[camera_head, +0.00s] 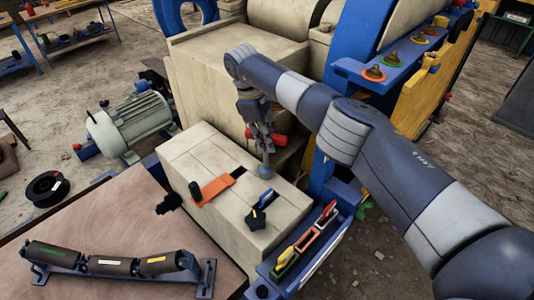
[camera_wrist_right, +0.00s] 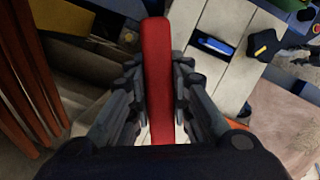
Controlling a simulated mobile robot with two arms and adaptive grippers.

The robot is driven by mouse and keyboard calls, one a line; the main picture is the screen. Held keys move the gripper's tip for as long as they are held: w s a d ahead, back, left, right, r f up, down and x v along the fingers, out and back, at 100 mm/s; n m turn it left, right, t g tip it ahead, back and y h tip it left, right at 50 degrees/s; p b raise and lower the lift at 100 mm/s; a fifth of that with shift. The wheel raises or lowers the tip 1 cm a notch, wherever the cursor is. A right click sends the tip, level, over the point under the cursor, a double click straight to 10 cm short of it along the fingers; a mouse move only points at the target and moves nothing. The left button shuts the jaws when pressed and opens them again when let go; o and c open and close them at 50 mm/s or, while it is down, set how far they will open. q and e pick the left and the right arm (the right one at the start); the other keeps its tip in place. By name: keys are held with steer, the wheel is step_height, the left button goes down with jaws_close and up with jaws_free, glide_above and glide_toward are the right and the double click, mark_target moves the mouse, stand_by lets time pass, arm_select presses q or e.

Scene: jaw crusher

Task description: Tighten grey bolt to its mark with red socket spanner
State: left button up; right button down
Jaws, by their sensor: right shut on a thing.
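The red spanner (camera_head: 279,139) is in my right gripper (camera_head: 259,126), held above the pale box beside the crusher. In the right wrist view, the red handle (camera_wrist_right: 156,80) runs lengthwise between the two dark fingers of my right gripper (camera_wrist_right: 158,98), which are shut on it. A grey rounded piece hangs below the gripper in the head view; I cannot tell if it is the spanner's socket. Bolt-like heads (camera_head: 374,73) on coloured rings stand along the blue ledge, but I cannot tell which is the grey bolt or see its mark. My left gripper is not in view.
The pale box (camera_head: 190,152) carries an orange plate (camera_head: 214,188), a blue handle (camera_head: 266,197) and a black knob (camera_head: 255,218). A blue tool holder (camera_head: 292,277) with coloured handles stands in front. A roller frame (camera_head: 205,279) lies on the brown table (camera_head: 130,215).

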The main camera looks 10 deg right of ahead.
steer(key=shift+w+a+m, duration=0.1)
steer(key=shift+m, duration=0.4)
stand_by(0.3)
steer(key=shift+n+p, duration=0.4)
steer(key=shift+p, duration=0.1)
steer(key=shift+r, duration=0.25)
stand_by(0.4)
steer(key=shift+p+v, duration=0.8)
steer(key=shift+d, duration=0.2)
steer(key=shift+d+r+p, duration=0.1)
steer(key=shift+r+p, duration=0.85)
steer(key=shift+p, duration=0.2)
steer(key=shift+r, duration=0.15)
